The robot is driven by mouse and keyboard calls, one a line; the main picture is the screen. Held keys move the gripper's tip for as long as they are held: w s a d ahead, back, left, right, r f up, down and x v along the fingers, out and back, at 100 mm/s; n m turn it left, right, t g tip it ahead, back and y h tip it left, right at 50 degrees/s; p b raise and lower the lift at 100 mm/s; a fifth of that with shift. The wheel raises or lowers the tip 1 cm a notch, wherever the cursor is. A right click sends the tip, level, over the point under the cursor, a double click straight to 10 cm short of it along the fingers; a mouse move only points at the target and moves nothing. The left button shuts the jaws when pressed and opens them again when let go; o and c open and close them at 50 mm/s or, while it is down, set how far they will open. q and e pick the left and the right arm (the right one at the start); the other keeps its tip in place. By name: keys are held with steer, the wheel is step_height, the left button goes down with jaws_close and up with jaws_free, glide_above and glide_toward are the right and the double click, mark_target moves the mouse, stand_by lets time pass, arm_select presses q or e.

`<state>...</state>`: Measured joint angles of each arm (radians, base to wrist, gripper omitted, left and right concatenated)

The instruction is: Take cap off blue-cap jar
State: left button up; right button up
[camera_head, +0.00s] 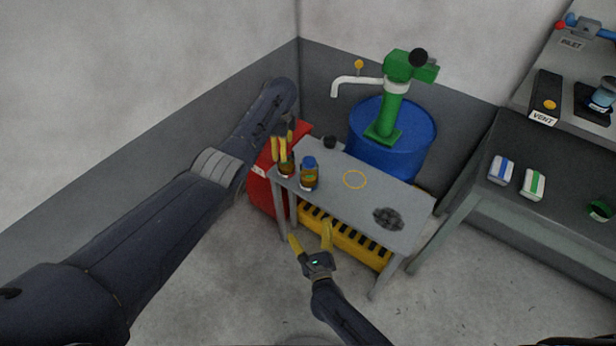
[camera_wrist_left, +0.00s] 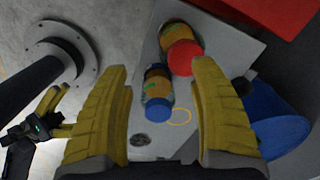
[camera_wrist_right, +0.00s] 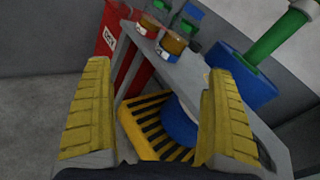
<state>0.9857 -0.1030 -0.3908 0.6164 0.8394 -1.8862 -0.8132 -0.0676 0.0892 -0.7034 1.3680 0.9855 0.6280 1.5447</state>
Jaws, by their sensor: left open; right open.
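The blue-cap jar (camera_head: 309,174) stands upright on the small grey table, amber with a label and its blue cap on. In the left wrist view the blue-cap jar (camera_wrist_left: 157,93) lies between my finger directions, beyond the tips. A second jar (camera_head: 287,169), with a red cap in the left wrist view (camera_wrist_left: 182,57), stands beside it. My left gripper (camera_head: 279,149) is open and empty above that second jar, partly covering it. My right gripper (camera_head: 311,240) is open and empty in front of the table, below its top. In the right wrist view both jars show at the top, beyond the fingers.
The table (camera_head: 335,200) bears an orange ring marking (camera_head: 355,179), a dark round mesh patch (camera_head: 388,218) and a small black object (camera_head: 330,142). A blue drum (camera_head: 405,155) with a green pump (camera_head: 390,105) stands behind. A red container (camera_head: 262,190) is at left, a yellow-black grate (camera_head: 345,238) below.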

mark_target(309, 168)
arm_select(q)
steer(key=d+r+m, duration=0.1)
steer(key=d, duration=0.1)
steer(key=s+d+r+m, duration=0.1)
steer(key=d+m, duration=0.1)
steer(key=d, duration=0.1)
steer(key=s+d+r+m, duration=0.1)
steer(key=d, duration=0.2)
steer(key=shift+s+d+r+m, duration=0.1)
steer(key=shift+s+d+m, duration=0.05)
steer(key=shift+m, duration=0.25)
steer(key=shift+s+d+r+m, duration=0.2)
steer(key=shift+d+m, duration=0.1)
steer(key=shift+d, duration=0.1)
arm_select(e)
steer(key=w+r+m, duration=0.1)
steer(key=w, duration=0.7)
steer(key=w+r+m, duration=0.1)
steer(key=w+m, duration=0.1)
steer(key=w, duration=0.5)
steer(key=w+r+m, duration=0.1)
steer(key=w+m, duration=0.1)
steer(key=w, duration=0.6)
steer(key=shift+w+a+r+t, duration=0.1)
steer(key=shift+w+r+t, duration=0.15)
steer(key=shift+w+t, duration=0.15)
